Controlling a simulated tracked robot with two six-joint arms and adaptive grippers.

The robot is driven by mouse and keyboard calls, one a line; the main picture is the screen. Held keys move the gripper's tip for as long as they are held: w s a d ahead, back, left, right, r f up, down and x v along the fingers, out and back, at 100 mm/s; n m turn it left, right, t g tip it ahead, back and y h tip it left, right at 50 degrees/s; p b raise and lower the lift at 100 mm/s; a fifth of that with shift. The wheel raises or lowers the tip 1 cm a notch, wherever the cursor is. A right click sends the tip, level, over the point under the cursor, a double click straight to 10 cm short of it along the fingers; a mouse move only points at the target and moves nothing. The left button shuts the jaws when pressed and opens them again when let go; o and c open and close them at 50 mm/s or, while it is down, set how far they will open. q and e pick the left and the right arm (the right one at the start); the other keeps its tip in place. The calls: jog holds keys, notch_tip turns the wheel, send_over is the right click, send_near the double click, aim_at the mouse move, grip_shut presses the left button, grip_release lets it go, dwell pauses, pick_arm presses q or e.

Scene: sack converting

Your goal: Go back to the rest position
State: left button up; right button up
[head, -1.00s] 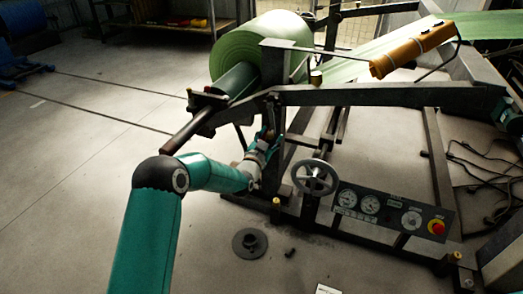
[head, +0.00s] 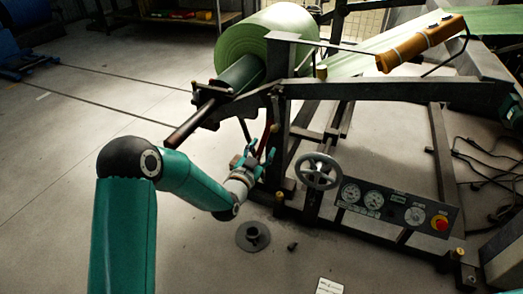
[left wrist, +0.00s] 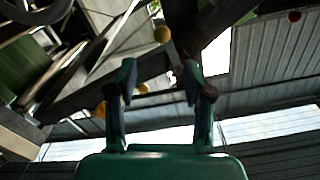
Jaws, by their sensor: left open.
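My left gripper (head: 259,153) is open and empty in the head view. It is beside the left upright of the dark machine frame (head: 282,130), below the roll's shaft end and left of the grey handwheel (head: 318,171). In the left wrist view the two fingers of the left gripper (left wrist: 158,82) stand apart with nothing between them. The wrist camera looks up past dark frame beams toward the roof. My right gripper is in neither view.
A green roll (head: 268,45) sits on the frame. A gauge panel (head: 395,205) with a red button is at right. A dark flanged disc (head: 253,236), a small dark part (head: 292,246) and a white paper (head: 330,286) lie on the floor.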

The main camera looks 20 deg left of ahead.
pick_arm(q)
jog(key=s+d+f+g+h, duration=0.1)
jog(key=s+d+f+g, duration=0.25)
jog(key=s+f, duration=0.4)
jog(key=s+d+f+g+h, duration=0.1)
jog(key=s+d+f+g, duration=0.3)
jog(key=f, duration=0.7)
jog(key=s+d+f+n+g+h, duration=0.1)
jog(key=s+d+f+n+g, duration=0.15)
jog(key=s, duration=0.55)
jog(key=s+d+f+n+g, duration=0.15)
jog(key=s+f+g, duration=0.25)
jog(key=s, duration=0.4)
jog(key=s+d+f+n+g+h, duration=0.1)
jog(key=s+d+f+g, duration=0.2)
jog(key=s, duration=0.4)
notch_tip(320, 180, up, 36)
jog(key=s+p, duration=0.1)
jog(key=p, duration=3.5)
jog(key=shift+a+n+p, duration=0.25)
jog(key=shift+n+p, duration=0.05)
jog(key=shift+p, duration=0.1)
